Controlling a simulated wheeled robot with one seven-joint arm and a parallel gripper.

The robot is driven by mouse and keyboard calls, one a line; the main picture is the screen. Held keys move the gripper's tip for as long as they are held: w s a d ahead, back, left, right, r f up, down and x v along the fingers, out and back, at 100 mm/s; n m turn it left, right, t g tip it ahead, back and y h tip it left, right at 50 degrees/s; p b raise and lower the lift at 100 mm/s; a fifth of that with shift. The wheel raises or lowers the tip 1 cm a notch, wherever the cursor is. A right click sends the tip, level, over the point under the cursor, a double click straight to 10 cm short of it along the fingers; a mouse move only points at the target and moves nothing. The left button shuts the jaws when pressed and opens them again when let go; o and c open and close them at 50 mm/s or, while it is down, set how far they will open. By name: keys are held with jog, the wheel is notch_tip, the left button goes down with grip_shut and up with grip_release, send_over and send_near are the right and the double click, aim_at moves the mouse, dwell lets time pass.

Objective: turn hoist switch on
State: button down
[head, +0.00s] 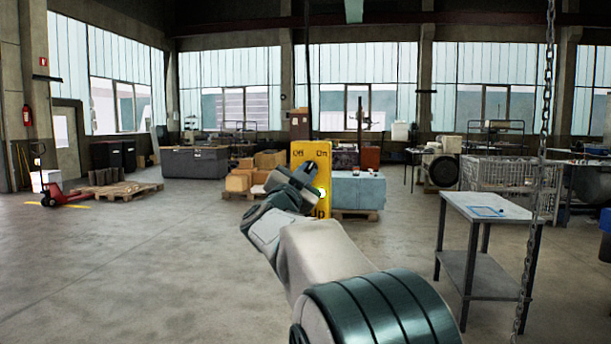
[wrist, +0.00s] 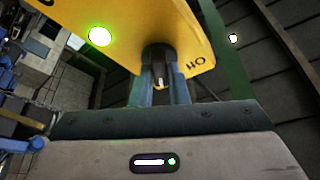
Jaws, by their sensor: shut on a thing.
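A round dark knob (wrist: 157,54) with a pale mark sticks out of the panel. A green lamp (wrist: 99,37) glows on the panel; it also shows in the head view (head: 321,193). My gripper (wrist: 160,92) is shut on the knob, one finger on each side. In the head view my gripper (head: 311,178) covers part of the panel, hiding the knob.
A chain (head: 541,120) hangs at the right. A grey metal table (head: 500,208) stands at the right front. Pallets with boxes (head: 240,180) and a blue block (head: 358,190) stand behind the switch box. A red pallet jack (head: 60,188) is far left. The left floor is clear.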

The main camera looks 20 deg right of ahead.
jog(key=shift+w+a+m+g+h, duration=0.1)
jog(key=shift+m+g+h, duration=0.2)
jog(key=shift+m+g, duration=0.85)
jog(key=shift+m+t, duration=0.35)
jog(key=shift+m, duration=0.3)
jog(key=c, duration=1.4)
grip_release()
jog(key=shift+a, duration=0.1)
jog(key=b+v, duration=0.1)
jog(key=v, duration=1.2)
jog(key=shift+s+a+b, duration=0.25)
jog(key=shift+b, duration=0.05)
